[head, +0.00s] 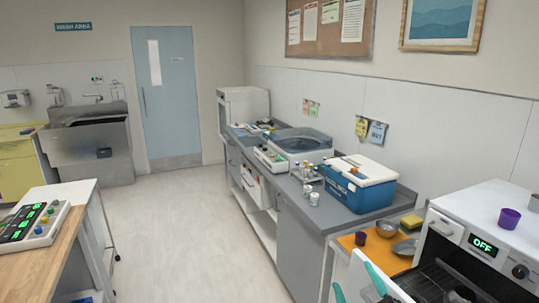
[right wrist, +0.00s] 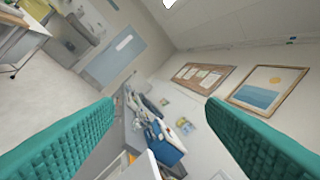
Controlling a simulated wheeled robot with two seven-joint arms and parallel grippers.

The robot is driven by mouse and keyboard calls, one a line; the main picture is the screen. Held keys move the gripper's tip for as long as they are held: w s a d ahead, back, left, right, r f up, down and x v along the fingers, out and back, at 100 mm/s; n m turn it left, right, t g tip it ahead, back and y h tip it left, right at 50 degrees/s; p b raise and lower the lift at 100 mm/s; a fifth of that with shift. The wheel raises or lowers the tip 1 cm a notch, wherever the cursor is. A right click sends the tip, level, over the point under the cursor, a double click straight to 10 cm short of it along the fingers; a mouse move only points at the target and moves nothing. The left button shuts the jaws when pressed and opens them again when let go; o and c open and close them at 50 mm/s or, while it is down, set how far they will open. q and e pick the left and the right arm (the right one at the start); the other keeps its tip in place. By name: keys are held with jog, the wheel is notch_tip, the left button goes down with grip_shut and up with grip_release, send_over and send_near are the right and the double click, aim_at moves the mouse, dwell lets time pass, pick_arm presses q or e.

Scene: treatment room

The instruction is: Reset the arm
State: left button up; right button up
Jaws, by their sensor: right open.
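My right gripper (head: 357,283) is at the bottom right of the head view, in front of the orange-topped table and the oven. Only its teal fingertips and part of my white arm show there. In the right wrist view the two ribbed teal fingers of the gripper (right wrist: 160,106) are wide apart with nothing between them. That view is tilted and looks over the counter toward the door and the far wall. My left gripper is in neither view.
A grey counter (head: 318,213) carries a blue and white cooler box (head: 357,183) and small bottles. A white oven (head: 483,245) reading OFF stands at the right. A wooden table (head: 40,278) with a control panel (head: 33,224) is at the left. The middle floor is clear.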

jog(key=s+d+f+m+g+h, duration=0.25)
jog(key=s+f+m+g, duration=0.2)
jog(key=f, duration=0.35)
jog(key=s+d+f+m+g+h, duration=0.25)
jog(key=s+f+g, duration=0.2)
jog(key=f, duration=0.25)
jog(key=s+a+f+m+g+y, duration=0.1)
jog(key=s+f+g, duration=0.3)
jog(key=s, duration=0.4)
jog(key=s+f+m+g+y, duration=0.1)
jog(key=s+f+g, duration=0.25)
jog(key=s, duration=0.45)
notch_tip(320, 180, down, 30)
jog(key=f+g+b, duration=0.1)
jog(key=b, duration=0.4)
jog(key=s+d+f+b, duration=0.1)
jog(key=s+f+b, duration=0.1)
jog(key=s+f, duration=0.7)
jog(key=s+d+f+g+b, duration=0.1)
jog(key=s+f+b, duration=0.2)
jog(key=s+f, duration=0.5)
notch_tip(320, 180, down, 5)
jog(key=shift+s+d+r+h, duration=0.1)
jog(key=shift+s+d+h, duration=0.2)
jog(key=shift+s+d, duration=0.1)
jog(key=shift+c, duration=0.6)
